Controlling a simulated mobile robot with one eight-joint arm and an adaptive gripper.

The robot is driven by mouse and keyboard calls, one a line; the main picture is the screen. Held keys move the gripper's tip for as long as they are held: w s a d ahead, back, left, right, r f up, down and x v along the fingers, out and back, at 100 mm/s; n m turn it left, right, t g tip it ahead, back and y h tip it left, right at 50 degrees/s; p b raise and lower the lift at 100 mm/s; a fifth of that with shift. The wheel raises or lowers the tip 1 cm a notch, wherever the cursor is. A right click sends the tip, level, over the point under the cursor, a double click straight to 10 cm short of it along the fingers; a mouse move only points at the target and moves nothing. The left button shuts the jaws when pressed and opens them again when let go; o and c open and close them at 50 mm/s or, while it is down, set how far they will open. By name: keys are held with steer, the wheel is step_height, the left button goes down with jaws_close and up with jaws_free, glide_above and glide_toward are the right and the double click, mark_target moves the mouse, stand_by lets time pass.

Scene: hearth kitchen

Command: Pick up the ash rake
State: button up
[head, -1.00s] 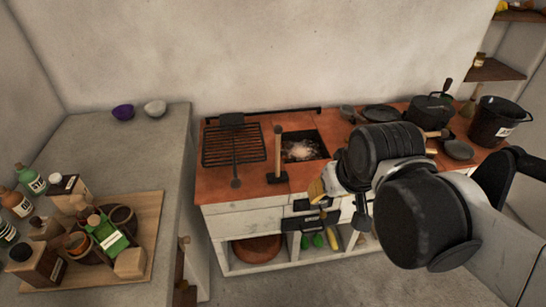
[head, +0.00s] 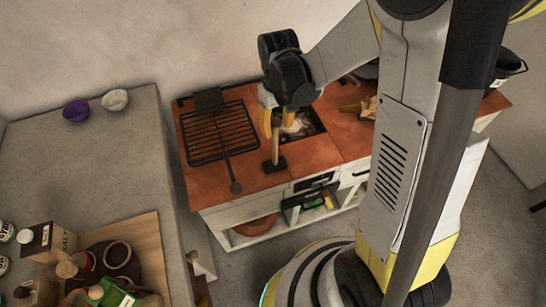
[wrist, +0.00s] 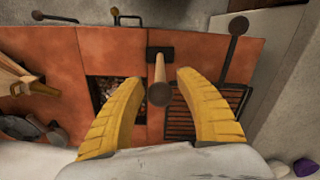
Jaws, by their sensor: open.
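The ash rake has a pale wooden handle (head: 275,147) and a dark block-like head (head: 274,166). Its head rests on the red-tiled counter between the grill rack and the ember opening, and its handle rises from it, seemingly upright. In the wrist view, the handle (wrist: 160,74) points up toward the camera, its dark round end lying between my fingers in the picture. My gripper (wrist: 158,82) has its yellow fingers spread on both sides of the handle, with a visible gap each side. In the head view, my gripper (head: 268,112) is partly hidden behind my wrist.
The black grill rack (head: 219,134) lies left of the rake, with a long-handled tool (head: 227,160) across it. The ember opening (head: 302,124) is on the right. A grey counter (head: 125,150) at left holds bowls. My arm hides much of the right side.

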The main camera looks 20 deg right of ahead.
mark_target(276, 137)
steer(key=f+b, duration=0.1)
steer(key=f, duration=0.3)
steer(key=f+b, duration=0.1)
steer(key=f, duration=0.1)
steer(key=shift+w+f+b, duration=0.2)
steer(key=shift+w+b, duration=0.15)
steer(key=shift+w, duration=0.05)
steer(key=shift+r, duration=0.1)
jaws_close()
